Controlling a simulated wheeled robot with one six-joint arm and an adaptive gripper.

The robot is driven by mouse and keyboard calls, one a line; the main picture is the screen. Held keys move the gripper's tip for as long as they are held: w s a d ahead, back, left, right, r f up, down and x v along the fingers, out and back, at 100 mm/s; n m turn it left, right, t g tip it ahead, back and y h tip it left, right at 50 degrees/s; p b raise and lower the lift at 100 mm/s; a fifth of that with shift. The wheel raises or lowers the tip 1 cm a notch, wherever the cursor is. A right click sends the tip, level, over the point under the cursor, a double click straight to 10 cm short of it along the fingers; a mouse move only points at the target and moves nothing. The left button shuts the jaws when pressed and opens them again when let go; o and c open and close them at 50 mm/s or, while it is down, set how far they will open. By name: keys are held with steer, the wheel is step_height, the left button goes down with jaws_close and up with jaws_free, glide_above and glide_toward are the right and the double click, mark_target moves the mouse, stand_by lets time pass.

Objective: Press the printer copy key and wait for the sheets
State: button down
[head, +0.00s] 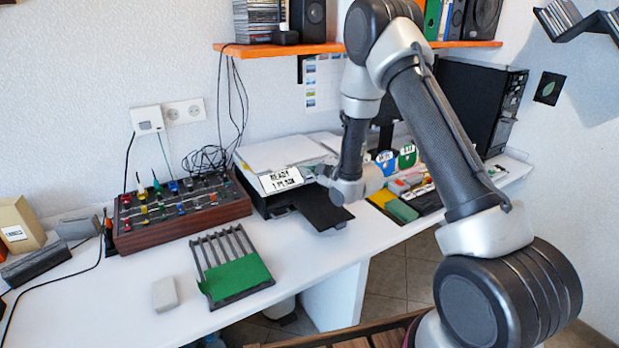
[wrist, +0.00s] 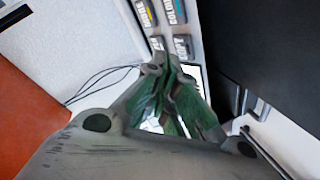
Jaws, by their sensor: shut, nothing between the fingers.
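The printer (head: 276,154) stands on the white desk against the wall, with papers on top and a white display (head: 281,180) at its front. The display's small text seems to read "READY" with a page line below. A black output tray (head: 322,208) sticks out in front, with no sheet visible on it. My gripper (head: 312,171) is at the printer's right front, beside the display. In the wrist view my gripper (wrist: 157,68) is shut and empty, its tips close to several grey labelled keys (wrist: 173,12). One label seems to read "COLOR". I cannot tell whether the tips touch a key.
A wooden control box (head: 180,212) with coloured knobs stands left of the printer. A slotted rack with a green card (head: 235,277) and a pale block (head: 164,294) lie in front. Coloured items (head: 402,210) crowd the right. An orange shelf (head: 270,50) hangs above.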

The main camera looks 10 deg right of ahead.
stand_by(0.7)
steer(key=shift+w+a+f, duration=0.1)
steer(key=shift+w+f, duration=0.1)
steer(key=shift+f, duration=0.15)
steer(key=shift+w+f, duration=0.15)
steer(key=shift+f, duration=0.2)
stand_by(0.6)
stand_by(0.3)
steer(key=shift+s+r, duration=0.35)
steer(key=shift+r, duration=0.4)
